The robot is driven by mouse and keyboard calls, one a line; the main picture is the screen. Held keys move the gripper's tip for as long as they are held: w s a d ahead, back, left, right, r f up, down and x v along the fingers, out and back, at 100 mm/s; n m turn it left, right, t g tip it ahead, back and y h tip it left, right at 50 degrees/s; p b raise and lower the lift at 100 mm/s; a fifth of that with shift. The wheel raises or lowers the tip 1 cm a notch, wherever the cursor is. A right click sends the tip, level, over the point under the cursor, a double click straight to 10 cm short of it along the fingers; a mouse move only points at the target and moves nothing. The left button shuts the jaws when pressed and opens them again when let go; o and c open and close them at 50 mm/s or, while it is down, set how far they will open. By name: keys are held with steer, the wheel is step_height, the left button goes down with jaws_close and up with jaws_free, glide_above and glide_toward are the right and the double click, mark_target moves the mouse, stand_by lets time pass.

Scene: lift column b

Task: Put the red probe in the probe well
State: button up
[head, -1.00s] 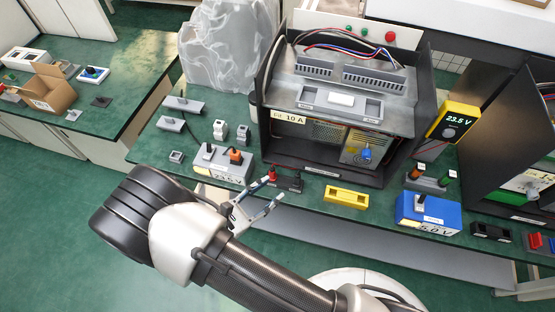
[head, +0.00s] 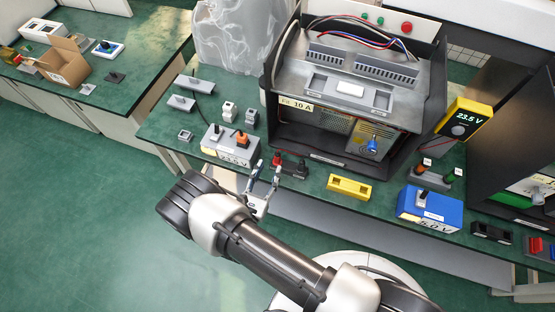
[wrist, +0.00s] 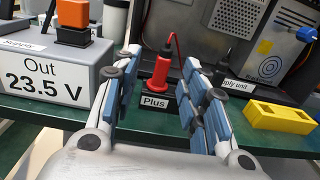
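The red probe (head: 277,158) stands upright at the bench's front edge, behind a label reading Plus (wrist: 154,102). In the wrist view the red probe (wrist: 160,72) has a dark top and a red lead. My gripper (head: 267,168) is open and empty just in front of it. In the wrist view my gripper's fingers (wrist: 159,60) show left and right of the probe, with clear gaps. I cannot tell which thing is the probe well; no label naming it is readable.
A grey 23.5 V supply box (head: 231,146) stands close on the left. A yellow block (head: 349,187) and a blue 5.0 V box (head: 430,208) lie to the right. A dark open cabinet (head: 345,157) stands behind. A yellow meter (head: 463,119) reads 23.5 V.

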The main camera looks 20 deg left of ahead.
mark_target(276, 158)
steer(key=w, duration=0.2)
steer(key=w+d, duration=0.1)
steer(key=w, duration=0.1)
steer(key=w+b, duration=0.1)
steer(key=w, duration=0.2)
steer(key=shift+d, duration=0.15)
jaws_close()
stand_by(0.4)
